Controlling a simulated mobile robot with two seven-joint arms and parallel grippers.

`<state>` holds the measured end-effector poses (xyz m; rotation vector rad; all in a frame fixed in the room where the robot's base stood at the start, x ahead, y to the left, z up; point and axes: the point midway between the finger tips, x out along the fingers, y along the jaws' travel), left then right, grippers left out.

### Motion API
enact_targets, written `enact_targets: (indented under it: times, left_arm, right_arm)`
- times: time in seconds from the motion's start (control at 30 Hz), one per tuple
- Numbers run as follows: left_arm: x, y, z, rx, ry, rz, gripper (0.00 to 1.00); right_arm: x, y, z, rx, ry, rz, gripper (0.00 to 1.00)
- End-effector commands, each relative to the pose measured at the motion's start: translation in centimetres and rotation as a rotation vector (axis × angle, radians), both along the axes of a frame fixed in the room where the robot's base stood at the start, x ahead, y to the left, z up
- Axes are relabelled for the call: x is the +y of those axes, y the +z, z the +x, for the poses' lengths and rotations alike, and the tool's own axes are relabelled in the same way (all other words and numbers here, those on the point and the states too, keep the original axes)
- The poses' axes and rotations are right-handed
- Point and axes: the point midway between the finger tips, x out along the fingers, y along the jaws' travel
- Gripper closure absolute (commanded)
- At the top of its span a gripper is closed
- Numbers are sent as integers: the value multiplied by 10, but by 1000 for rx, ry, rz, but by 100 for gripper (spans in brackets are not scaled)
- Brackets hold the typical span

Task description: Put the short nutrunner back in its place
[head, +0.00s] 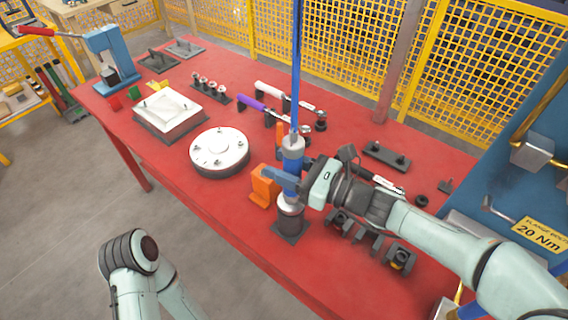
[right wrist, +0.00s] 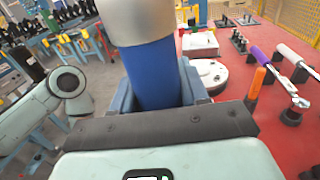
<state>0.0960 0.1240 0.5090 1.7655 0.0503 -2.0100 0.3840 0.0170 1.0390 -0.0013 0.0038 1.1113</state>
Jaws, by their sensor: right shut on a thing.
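The short nutrunner (head: 292,152) is an upright blue and silver cylinder with a blue line rising from its top. My right gripper (head: 286,180) is shut around its blue body. Its lower silver end is at a dark cup-like stand (head: 290,226) near the table's front edge; I cannot tell whether it is fully seated there. In the right wrist view the nutrunner's blue body (right wrist: 152,75) is between the jaws, and its lower end is hidden. My left arm shows at the lower left, but its gripper is out of view.
The red table (head: 190,175) holds an orange block (head: 264,187) close left of the nutrunner, a round white plate (head: 219,150), a square white plate (head: 170,112) and purple-handled (head: 252,102) and white-handled (head: 270,90) wrenches. Dark fixtures (head: 400,257) stand to the right. A blue panel (head: 510,165) bounds the right.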

Motion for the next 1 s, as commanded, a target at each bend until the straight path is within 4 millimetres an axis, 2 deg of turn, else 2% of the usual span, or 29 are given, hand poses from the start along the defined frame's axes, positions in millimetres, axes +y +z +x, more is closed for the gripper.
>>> enact_targets:
  times: [0.47,0.5,0.6,0.87,1.0]
  left_arm:
    - [0,-6,3,-9,2,1,57]
    - [0,-6,3,-10,2,1,57]
    - [0,-6,3,-10,2,1,57]
    - [0,-6,3,-10,2,2,57]
    - [0,-6,3,-10,2,2,57]
  right_arm:
    - [0,-6,0,-4,1,4,100]
    - [0,-6,0,-6,1,5,53]
    - [0,-6,0,-4,1,4,26]
    - [-1,-10,0,4,-1,-3,26]
    - [-9,-10,-3,3,-3,-2,26]
